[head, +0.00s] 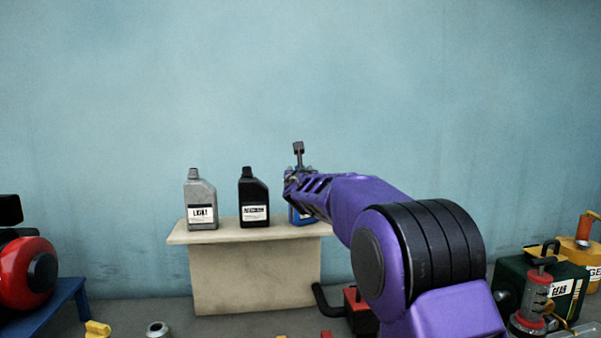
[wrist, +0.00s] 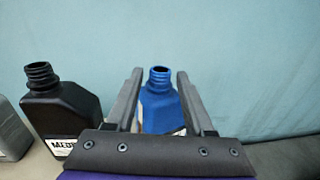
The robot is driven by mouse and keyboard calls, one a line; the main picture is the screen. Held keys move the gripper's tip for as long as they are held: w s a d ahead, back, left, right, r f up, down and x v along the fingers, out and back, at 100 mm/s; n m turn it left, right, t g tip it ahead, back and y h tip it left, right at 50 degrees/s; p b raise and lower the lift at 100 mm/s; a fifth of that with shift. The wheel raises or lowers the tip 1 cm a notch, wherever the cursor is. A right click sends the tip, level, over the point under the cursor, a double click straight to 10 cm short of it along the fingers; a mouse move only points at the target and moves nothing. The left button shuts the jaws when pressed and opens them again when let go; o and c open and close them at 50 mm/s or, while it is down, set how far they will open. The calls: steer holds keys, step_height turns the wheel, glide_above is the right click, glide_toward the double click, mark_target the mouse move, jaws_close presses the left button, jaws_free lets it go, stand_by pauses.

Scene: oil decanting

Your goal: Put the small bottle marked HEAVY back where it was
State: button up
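A blue bottle (wrist: 159,108) stands at the right end of the pale bench, with its open threaded neck upward. In the head view only a low strip of the blue bottle (head: 301,217) shows behind my arm. Its label is mostly hidden, so I cannot read its marking. My gripper (wrist: 160,74) has one finger on each side of this bottle, spread apart, with narrow gaps seeming to show beside the body. A black bottle (head: 254,198) stands to its left, its label partly reading MED in the wrist view. A grey bottle (head: 201,203) marked LIGHT, as far as legible, stands farther left.
The pale bench (head: 255,280) stands against the blue wall. A red machine (head: 25,272) sits on a blue stand at left. A dark green can (head: 545,285) and an orange can (head: 580,258) are at right. Small items lie along the bottom edge.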

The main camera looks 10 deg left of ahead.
stand_by(0.3)
steer(key=s+b, duration=0.1)
steer(key=s, duration=0.3)
steer(key=s+d+b, duration=0.1)
steer(key=s, duration=0.3)
steer(key=s+b, duration=0.2)
steer(key=s, duration=0.2)
steer(key=shift+d, duration=0.35)
steer(key=shift+f, duration=0.1)
